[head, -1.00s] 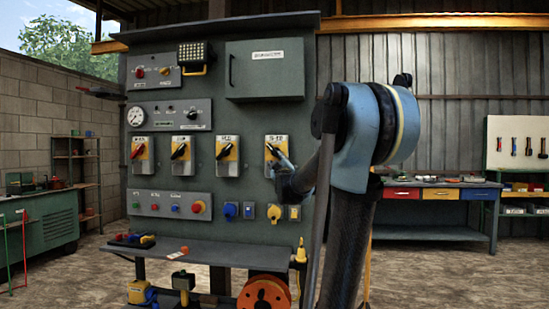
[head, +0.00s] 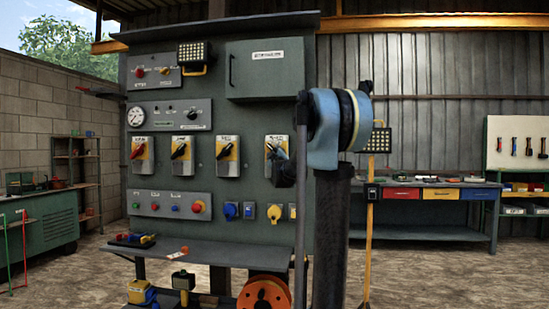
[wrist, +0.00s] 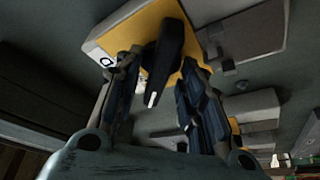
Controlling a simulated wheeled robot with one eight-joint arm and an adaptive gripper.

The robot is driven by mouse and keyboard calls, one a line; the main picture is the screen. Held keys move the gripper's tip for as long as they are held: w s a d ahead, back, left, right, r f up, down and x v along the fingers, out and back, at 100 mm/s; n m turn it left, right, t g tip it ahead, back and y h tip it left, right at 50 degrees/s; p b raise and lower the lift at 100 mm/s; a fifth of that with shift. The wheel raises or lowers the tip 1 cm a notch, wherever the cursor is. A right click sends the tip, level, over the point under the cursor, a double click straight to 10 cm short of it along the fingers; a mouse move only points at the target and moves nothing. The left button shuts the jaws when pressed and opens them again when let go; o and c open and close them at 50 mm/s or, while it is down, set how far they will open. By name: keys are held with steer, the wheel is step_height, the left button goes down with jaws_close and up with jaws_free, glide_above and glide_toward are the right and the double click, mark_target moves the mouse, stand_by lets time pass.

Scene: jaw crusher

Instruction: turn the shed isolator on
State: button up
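Four isolators with yellow plates run in a row across the grey panel. The first isolator (head: 138,150) has a red handle; the second (head: 181,152) and third (head: 226,153) have black ones. The labels are too small to read. My gripper is at the rightmost isolator (head: 275,141) and partly covers it in the head view. In the wrist view my gripper (wrist: 160,72) is open, one finger on each side of the black handle (wrist: 163,60), with gaps visible. The handle has a white tip mark and stands out from the yellow plate (wrist: 140,38). A plate mark looks like an O.
A grey cabinet (head: 265,72) is above the isolators. Push buttons (head: 170,206) and blue and yellow sockets (head: 274,213) are below. A shelf (head: 200,250) juts out under the panel. A yellow lamp stand (head: 370,230) is right of my arm.

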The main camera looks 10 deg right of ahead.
steer(key=shift+w, duration=0.1)
jaws_close()
steer(key=shift+m, duration=0.4)
steer(key=shift+a+m+g+h, duration=0.1)
steer(key=shift+m+g+h, duration=0.5)
steer(key=shift+m+h, duration=2.4)
steer(key=shift+a+m+g+h, duration=0.1)
steer(key=shift+m+g+h, duration=0.55)
steer(key=shift+m, duration=4.55)
steer(key=shift+a+m+g+h, duration=0.1)
steer(key=shift+m+g+h, duration=0.45)
steer(key=shift+m+h, duration=2.45)
steer(key=m+y, duration=0.2)
steer(key=shift+d+m, duration=0.1)
steer(key=shift+m, duration=0.2)
